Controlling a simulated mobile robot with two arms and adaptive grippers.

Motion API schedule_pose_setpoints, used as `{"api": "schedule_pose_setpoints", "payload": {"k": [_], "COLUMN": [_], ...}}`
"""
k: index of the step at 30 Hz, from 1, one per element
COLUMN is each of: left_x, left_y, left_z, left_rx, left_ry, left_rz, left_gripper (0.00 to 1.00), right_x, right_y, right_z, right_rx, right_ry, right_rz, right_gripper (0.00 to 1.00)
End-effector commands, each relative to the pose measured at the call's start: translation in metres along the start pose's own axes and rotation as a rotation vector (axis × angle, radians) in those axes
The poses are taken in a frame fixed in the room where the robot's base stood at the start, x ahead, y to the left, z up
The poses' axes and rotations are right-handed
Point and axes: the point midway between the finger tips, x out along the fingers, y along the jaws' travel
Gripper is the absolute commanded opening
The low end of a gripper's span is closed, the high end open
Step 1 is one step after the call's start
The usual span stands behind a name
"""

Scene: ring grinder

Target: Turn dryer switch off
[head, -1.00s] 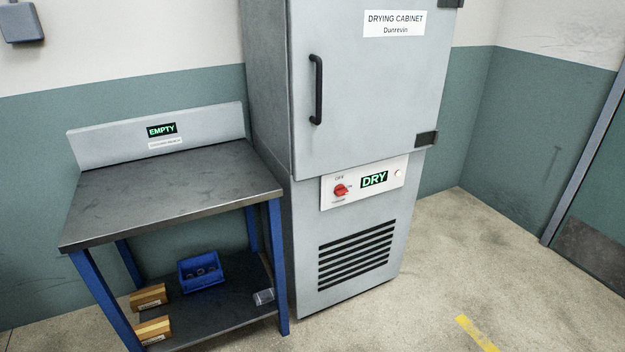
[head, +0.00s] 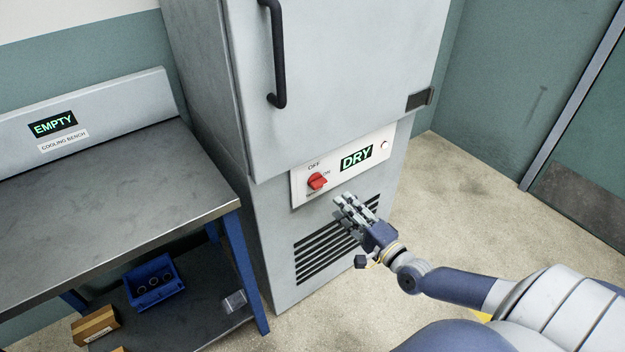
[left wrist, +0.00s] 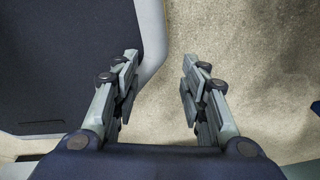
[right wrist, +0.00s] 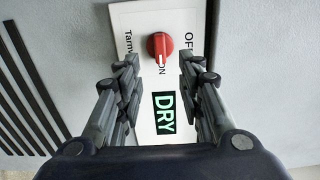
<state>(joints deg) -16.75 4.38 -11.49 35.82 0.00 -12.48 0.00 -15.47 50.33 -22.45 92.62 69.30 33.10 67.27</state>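The drying cabinet's control panel (head: 341,164) carries a red rotary switch (head: 317,181) with OFF and ON labels and a lit DRY sign (head: 356,158). The switch's pointer is toward the ON label. In the right wrist view the red switch (right wrist: 160,46) shows ahead, between the open fingers. My right gripper (head: 347,204) is in front of the cabinet, below and right of the switch, and does not appear to touch it. It is open and empty in its wrist view (right wrist: 160,92). My left gripper (left wrist: 157,75) is open and empty above the floor, and is outside the head view.
The cabinet door (head: 345,70) is shut, with a black handle (head: 276,55). A cooling bench (head: 110,200) with an EMPTY sign stands left of it. Floor right of the cabinet is clear.

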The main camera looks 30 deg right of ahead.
Motion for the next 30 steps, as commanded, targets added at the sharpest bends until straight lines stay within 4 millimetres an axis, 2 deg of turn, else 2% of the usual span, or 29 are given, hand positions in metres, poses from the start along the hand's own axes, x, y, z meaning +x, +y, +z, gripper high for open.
{"api": "schedule_pose_setpoints", "payload": {"k": [3,8,13,19,24,30], "left_x": [0.0,0.001,0.003,0.005,0.006,0.006], "left_y": [0.001,0.0,-0.002,-0.004,-0.004,-0.003], "left_z": [0.016,0.026,0.021,0.004,0.001,0.006], "left_rx": [0.001,0.003,0.003,0.003,0.002,0.002], "left_ry": [-0.024,-0.04,-0.032,-0.005,-0.001,-0.008], "left_rz": [0.001,0.0,-0.002,-0.004,-0.004,-0.004], "left_gripper": [0.4,0.4,0.4,0.4,0.4,0.4], "right_x": [0.013,0.036,0.062,0.086,0.099,0.103], "right_y": [0.0,0.0,0.0,0.001,0.001,0.001], "right_z": [0.0,0.0,0.0,0.0,0.0,0.0], "right_rx": [-0.001,-0.003,-0.004,-0.005,-0.005,-0.005], "right_ry": [0.001,0.001,0.001,0.0,0.0,0.0], "right_rz": [-0.002,-0.002,-0.002,-0.001,0.0,0.001], "right_gripper": [0.35,0.35,0.35,0.35,0.35,0.35]}}
